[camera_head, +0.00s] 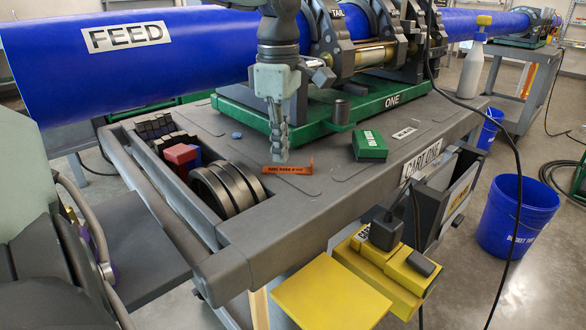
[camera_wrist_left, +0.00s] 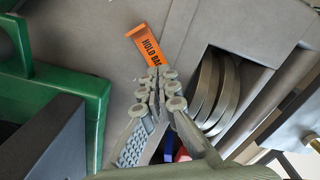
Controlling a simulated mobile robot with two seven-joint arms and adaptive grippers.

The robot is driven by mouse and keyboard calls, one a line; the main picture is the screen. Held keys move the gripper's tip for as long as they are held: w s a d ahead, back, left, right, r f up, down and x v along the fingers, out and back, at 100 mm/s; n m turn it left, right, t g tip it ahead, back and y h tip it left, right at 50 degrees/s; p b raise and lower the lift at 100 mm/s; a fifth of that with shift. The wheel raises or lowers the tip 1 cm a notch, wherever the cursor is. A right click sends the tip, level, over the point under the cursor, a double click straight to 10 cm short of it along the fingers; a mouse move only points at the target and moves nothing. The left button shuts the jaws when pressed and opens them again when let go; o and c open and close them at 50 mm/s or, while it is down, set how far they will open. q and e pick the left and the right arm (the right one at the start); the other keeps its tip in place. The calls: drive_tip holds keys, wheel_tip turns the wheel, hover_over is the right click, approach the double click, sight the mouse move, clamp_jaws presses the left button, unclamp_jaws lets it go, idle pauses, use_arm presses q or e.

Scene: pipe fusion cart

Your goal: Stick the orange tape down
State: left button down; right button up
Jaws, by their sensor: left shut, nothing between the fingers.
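The orange tape (camera_head: 290,168) is a short strip with dark lettering on the grey cart top. It also shows in the left wrist view (camera_wrist_left: 149,46), where part of the lettering reads "HOLD BAC". My left gripper (camera_head: 281,157) points down at the tape, with its fingertips just over or at the strip's near middle; I cannot tell whether they touch it. In the left wrist view the fingers (camera_wrist_left: 158,84) are together and empty, their tips close to the tape's lower end. One end of the tape looks slightly raised. My right gripper is not in view.
The grey cart top (camera_head: 330,205) is clear around the tape. A recess left of it holds black rings (camera_head: 228,188) and a red block (camera_head: 180,155). A green box (camera_head: 370,146) stands to the right. The green fusion-machine base (camera_head: 380,105) and blue pipe (camera_head: 190,60) lie behind.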

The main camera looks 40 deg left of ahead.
sight(281, 169)
use_arm(q)
drive_tip(key=shift+f+b, duration=0.8)
drive_tip(key=shift+f, duration=0.25)
drive_tip(key=shift+r, duration=0.1)
idle(0.9)
drive_tip(key=shift+r+p, duration=2.55)
drive_tip(key=shift+r, duration=0.95)
drive_tip(key=shift+f, duration=0.1)
